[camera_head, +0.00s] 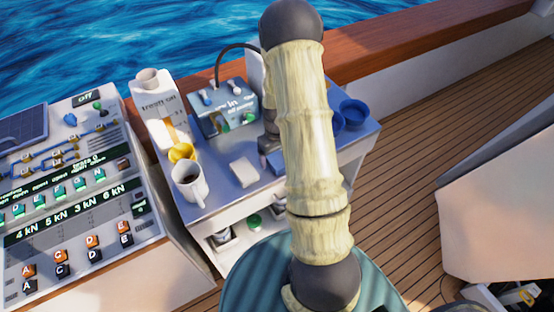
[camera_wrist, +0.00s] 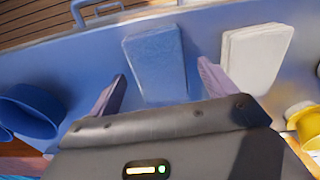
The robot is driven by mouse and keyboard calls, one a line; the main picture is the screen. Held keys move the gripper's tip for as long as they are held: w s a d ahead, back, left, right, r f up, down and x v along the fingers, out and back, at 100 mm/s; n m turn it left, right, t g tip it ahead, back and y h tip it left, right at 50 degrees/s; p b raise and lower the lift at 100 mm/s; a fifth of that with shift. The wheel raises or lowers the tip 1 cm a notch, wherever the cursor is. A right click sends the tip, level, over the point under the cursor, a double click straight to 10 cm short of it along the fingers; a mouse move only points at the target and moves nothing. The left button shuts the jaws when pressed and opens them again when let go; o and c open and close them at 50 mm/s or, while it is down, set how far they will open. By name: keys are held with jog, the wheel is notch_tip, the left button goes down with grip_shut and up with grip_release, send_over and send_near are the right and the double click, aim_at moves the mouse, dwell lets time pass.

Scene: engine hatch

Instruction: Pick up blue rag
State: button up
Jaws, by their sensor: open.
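The blue rag (camera_wrist: 155,58) is a flat, folded rectangle lying on the blue-grey tabletop in the wrist view. My gripper (camera_wrist: 161,70) is open, with one finger on the left and one on the right of the rag's near part. The fingers look empty; I cannot tell how high they are above the table. In the head view my arm covers the place where the blue rag lies, and my gripper is mostly hidden behind it.
A white rag (camera_wrist: 256,55) lies right of the blue one, also seen in the head view (camera_head: 243,171). Blue cups (camera_head: 352,114) stand on the table's (camera_head: 232,203) right end. A yellow cup (camera_head: 182,153), a white mug (camera_head: 190,186) and a white carton (camera_head: 158,108) stand left.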

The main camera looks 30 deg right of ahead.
aim_at(276, 157)
jog(key=shift+c, duration=0.4)
jog(key=c, duration=1)
notch_tip(276, 157, up, 10)
jog(key=shift+r+b, duration=0.1)
jog(key=shift+b, duration=0.3)
jog(key=shift+o, duration=1.3)
jog(key=shift+c, duration=0.8)
jog(key=shift+w, duration=0.1)
